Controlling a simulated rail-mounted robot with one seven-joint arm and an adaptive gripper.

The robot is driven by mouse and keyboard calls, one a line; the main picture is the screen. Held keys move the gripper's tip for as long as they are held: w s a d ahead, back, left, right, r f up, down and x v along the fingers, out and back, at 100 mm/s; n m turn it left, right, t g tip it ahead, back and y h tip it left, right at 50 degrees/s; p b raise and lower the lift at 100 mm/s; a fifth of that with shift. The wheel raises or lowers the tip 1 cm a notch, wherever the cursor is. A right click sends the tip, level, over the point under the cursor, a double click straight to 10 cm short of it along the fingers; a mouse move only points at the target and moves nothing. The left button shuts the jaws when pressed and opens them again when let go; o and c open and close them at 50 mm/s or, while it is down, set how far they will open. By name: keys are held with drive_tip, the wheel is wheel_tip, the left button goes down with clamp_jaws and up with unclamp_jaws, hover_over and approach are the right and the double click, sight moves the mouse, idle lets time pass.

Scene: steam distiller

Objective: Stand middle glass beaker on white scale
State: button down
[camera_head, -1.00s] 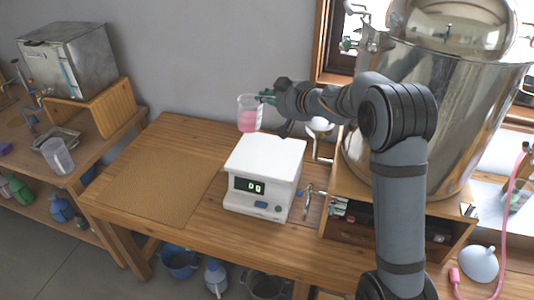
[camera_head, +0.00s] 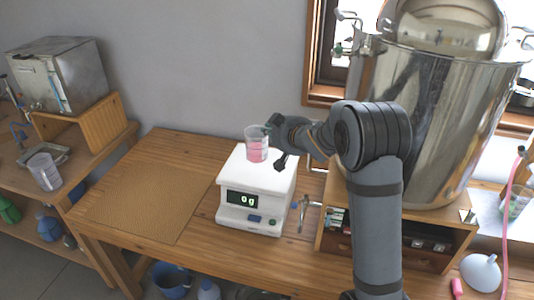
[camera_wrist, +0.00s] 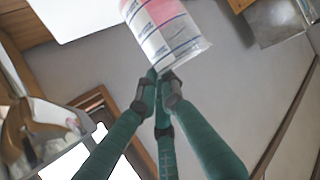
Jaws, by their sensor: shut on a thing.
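A glass beaker (camera_head: 257,144) with pink liquid is upright in my gripper (camera_head: 270,131), over the rear part of the white scale's plate. The beaker also shows in the wrist view (camera_wrist: 165,30), with the gripper's green fingers (camera_wrist: 160,80) closed at its rim. The white scale (camera_head: 231,218) stands on the wooden table and its display reads "0 g". The beaker's base appears close above the plate; I cannot tell whether it touches. My arm comes in from the right.
A large steel vessel (camera_head: 430,120) stands on a wooden stand at the right. A brown mat (camera_head: 150,200) lies empty on the table left of the scale. Another beaker (camera_head: 45,172) stands on the left bench, near a metal box (camera_head: 60,75).

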drive_tip(key=shift+f, duration=2.65)
drive_tip(key=shift+f+b, duration=0.1)
drive_tip(key=shift+b, duration=0.25)
drive_tip(key=c, duration=2)
unclamp_jaws()
drive_tip(key=shift+o, duration=0.4)
drive_tip(key=b+v, duration=0.1)
drive_tip(key=v, duration=1.1)
